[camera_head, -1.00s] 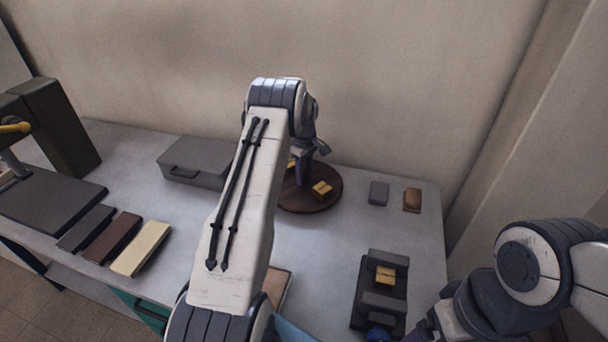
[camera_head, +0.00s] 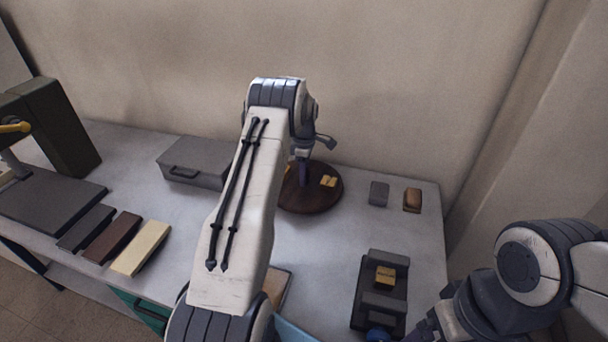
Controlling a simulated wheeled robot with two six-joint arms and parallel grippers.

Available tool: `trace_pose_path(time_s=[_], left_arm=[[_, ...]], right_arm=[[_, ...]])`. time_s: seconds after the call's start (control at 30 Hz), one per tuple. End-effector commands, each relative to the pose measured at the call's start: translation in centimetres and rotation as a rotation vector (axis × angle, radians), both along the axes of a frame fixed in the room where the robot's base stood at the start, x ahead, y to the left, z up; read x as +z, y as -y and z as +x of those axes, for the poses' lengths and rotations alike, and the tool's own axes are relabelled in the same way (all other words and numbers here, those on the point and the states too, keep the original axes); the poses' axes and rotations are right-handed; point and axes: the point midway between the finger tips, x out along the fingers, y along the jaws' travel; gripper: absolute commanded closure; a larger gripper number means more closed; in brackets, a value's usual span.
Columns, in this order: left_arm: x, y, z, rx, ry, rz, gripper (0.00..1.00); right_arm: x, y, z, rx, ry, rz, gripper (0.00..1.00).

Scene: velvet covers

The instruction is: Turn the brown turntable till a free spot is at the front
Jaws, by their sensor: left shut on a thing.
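The brown turntable (camera_head: 318,203) is a round dark disc near the back of the table, partly hidden behind my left arm. A small yellow block (camera_head: 328,181) sits on its right part. Another yellow bit shows at its left, mostly hidden by the arm. The front right part of the disc is bare. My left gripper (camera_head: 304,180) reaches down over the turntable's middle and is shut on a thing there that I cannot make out. My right gripper (camera_head: 421,334) is at the lower right, cut by the frame edge; its jaws are unclear.
A dark fixture (camera_head: 368,270) holding a yellow block (camera_head: 385,276) stands at the front right. A grey block (camera_head: 379,193) and a brown block (camera_head: 412,200) lie right of the turntable. A grey case (camera_head: 193,160) and several bars lie left. Table between turntable and fixture is clear.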

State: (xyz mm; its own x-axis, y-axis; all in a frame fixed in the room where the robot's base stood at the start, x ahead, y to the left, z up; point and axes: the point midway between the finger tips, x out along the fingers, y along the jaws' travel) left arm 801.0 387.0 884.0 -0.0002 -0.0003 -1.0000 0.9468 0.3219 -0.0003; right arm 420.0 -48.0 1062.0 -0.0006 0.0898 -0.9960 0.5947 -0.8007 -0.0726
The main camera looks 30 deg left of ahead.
Motion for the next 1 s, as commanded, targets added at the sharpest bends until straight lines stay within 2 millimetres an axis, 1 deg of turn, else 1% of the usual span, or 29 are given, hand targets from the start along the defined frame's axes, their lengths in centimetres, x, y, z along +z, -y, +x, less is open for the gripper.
trace_pose_path(time_s=[0.03,0.4,0.87,0.9,0.97,1.0], left_arm=[[0.23,-0.35,0.04,0.013,0.004,0.007,1.0],[0.23,-0.37,0.0,0.078,0.003,0.006,1.0],[0.24,-0.39,-0.01,0.084,0.003,0.006,1.0],[0.23,-0.39,-0.01,0.084,0.003,0.006,0.5],[0.21,-0.34,-0.01,0.084,0.002,0.005,0.28],[0.19,-0.29,0.0,0.084,0.002,0.005,0.28]], right_arm=[[0.02,0.0,0.0,0.0,0.0,0.0,0.11],[0.02,0.0,0.0,0.0,0.0,0.0,0.11],[0.02,0.0,0.0,0.0,0.0,0.0,0.11],[0.02,0.0,0.0,0.0,0.0,0.0,0.11],[0.02,0.0,0.0,0.0,0.0,0.0,0.11],[0.02,0.0,0.0,0.0,0.0,0.0,0.11]])
